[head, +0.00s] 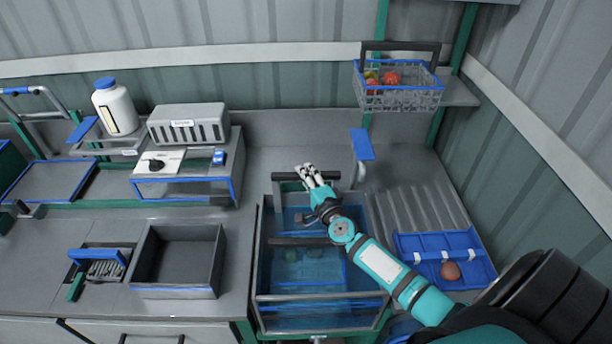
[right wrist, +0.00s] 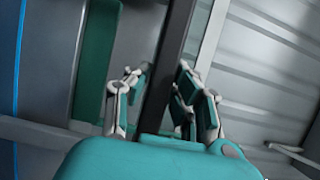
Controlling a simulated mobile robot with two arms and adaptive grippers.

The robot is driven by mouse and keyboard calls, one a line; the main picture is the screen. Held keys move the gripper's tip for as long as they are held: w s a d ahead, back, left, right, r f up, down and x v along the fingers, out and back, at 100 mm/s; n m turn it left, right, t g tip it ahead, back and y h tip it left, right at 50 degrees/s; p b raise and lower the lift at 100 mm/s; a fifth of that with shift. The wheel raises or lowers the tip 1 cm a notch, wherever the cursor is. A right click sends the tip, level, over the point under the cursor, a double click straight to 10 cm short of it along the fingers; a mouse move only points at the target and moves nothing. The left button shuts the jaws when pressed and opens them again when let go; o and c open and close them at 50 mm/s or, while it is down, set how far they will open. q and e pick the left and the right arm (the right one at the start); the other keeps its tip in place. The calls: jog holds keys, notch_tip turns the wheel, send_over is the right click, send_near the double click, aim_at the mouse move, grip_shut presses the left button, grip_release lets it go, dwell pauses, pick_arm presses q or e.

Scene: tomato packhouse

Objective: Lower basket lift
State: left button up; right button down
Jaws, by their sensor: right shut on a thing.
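The wash tank (head: 262,270) has clear walls and bluish water. A few small round things show dimly under the water. My right gripper (head: 309,172) reaches over the tank from the right and is shut on the handle bar. In the right wrist view the dark bar (right wrist: 170,70) runs between the fingers of the right gripper (right wrist: 163,95). My left gripper is not in view.
A wire basket (head: 400,101) with tomatoes sits on a shelf at the upper right. A blue tray (head: 420,243) with one reddish round item lies right of the tank. A blue flap (head: 362,143) stands behind it. An empty grey bin (head: 180,292) is left of the tank.

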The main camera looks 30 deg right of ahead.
jog(key=shift+f, duration=0.15)
notch_tip(320, 180, down, 4)
jog(key=b, duration=0.4)
jog(key=shift+s+a+f, duration=0.1)
jog(key=shift+s+f, duration=0.05)
jog(key=shift+f, duration=0.2)
jog(key=c, duration=1.2)
grip_release()
jog(key=shift+o, duration=0.2)
jog(key=s+a, duration=0.1)
jog(key=s, duration=1)
jog(key=shift+s+a, duration=0.35)
jog(key=shift+r, duration=0.25)
